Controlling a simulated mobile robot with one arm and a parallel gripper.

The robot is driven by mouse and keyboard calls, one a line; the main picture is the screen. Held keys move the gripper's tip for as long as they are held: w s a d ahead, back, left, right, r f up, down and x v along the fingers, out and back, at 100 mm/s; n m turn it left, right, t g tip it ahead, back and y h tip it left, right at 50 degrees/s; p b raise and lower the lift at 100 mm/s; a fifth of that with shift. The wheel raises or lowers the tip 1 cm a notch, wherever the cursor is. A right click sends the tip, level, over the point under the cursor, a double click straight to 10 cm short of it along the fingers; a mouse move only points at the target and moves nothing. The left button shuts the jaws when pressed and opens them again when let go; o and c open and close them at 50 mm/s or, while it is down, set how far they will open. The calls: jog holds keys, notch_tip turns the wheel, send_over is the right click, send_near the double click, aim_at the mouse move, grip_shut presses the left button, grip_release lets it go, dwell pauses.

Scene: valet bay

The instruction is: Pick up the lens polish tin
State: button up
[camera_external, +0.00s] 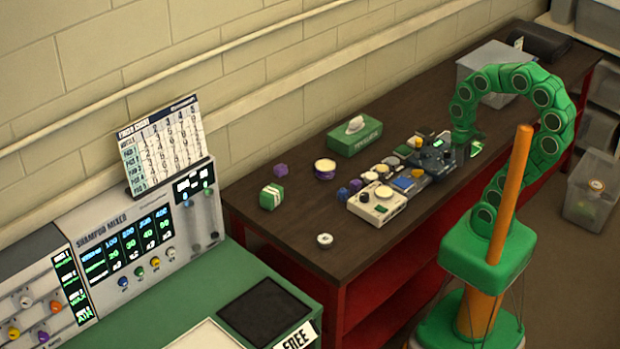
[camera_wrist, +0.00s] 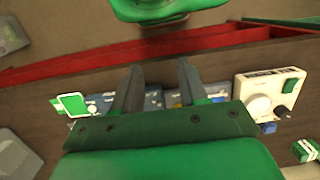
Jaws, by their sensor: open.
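I cannot read which item is the lens polish tin. Round candidates are a purple tin with a cream lid (camera_external: 325,167) and a small white-topped tin (camera_external: 324,240) near the bench's front edge. Several small round lids also lie beside the tray, and the gripper partly hides that area.
A pale device with knobs (camera_external: 377,203) stands left of the tray and shows in the wrist view (camera_wrist: 272,95). A green tissue box (camera_external: 355,138), a green-and-white block (camera_external: 272,196) and small purple cubes stand nearby. The bench's (camera_external: 290,225) left part is mostly clear.

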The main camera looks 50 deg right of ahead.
jog(key=o, duration=1.1)
